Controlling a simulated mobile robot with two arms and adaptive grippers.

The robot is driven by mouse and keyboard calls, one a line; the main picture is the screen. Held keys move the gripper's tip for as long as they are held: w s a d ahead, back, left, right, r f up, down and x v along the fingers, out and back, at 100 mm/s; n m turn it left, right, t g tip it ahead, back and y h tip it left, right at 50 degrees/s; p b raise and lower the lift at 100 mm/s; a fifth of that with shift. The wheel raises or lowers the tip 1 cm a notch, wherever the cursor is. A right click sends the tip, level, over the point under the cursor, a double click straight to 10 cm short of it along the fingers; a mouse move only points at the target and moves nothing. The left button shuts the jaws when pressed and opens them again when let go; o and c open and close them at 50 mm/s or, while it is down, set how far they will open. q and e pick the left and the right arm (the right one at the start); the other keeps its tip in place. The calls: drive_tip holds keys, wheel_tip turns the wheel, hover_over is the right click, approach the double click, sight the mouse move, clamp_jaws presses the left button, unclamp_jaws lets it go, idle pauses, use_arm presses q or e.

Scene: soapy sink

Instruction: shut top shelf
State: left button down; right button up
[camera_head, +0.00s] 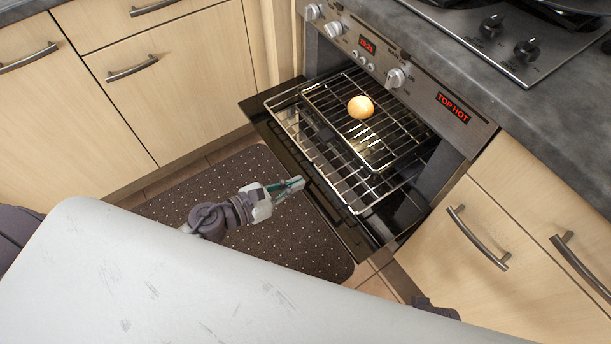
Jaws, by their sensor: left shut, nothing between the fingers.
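The oven (318,62) has its door (262,110) folded down open. Two wire racks show: an upper one (412,147) and a lower one (358,207), both drawn out over the open door, the lower one farther. A round, pale orange-brown item (360,107) rests on the upper rack. My left gripper (297,184) is shut and empty, just left of the lower rack and near the door's edge; I cannot tell whether it touches the door. My right gripper is not in view.
A dark dotted mat (200,178) lies on the floor before the oven. Wooden cabinets with metal handles (480,238) flank it. A red "TOP HOT" display (453,107) is lit on the panel, under the hob (480,40). My white body covers the lower part.

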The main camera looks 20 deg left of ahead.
use_arm(q)
drive_tip(key=shift+x, duration=1.7)
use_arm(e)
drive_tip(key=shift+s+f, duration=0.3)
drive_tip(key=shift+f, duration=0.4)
use_arm(q)
drive_tip(key=shift+w+d, duration=0.4)
drive_tip(key=shift+w, duration=0.15)
drive_tip(key=p, duration=0.1)
approach(379, 135)
drive_tip(key=f, duration=0.1)
drive_tip(key=s+a+f, duration=0.1)
drive_tip(key=f, duration=0.1)
drive_tip(key=x, duration=0.3)
drive_tip(key=r+x, duration=0.1)
drive_tip(key=x, duration=0.2)
drive_tip(key=b+x, duration=0.1)
drive_tip(key=x, duration=0.2)
drive_tip(key=shift+w+d+r, duration=0.25)
drive_tip(key=shift+w+d, duration=0.05)
drive_tip(key=shift+w, duration=0.1)
drive_tip(key=shift+w+d, duration=0.35)
drive_tip(key=shift+w, duration=0.15)
drive_tip(key=shift+r, duration=0.25)
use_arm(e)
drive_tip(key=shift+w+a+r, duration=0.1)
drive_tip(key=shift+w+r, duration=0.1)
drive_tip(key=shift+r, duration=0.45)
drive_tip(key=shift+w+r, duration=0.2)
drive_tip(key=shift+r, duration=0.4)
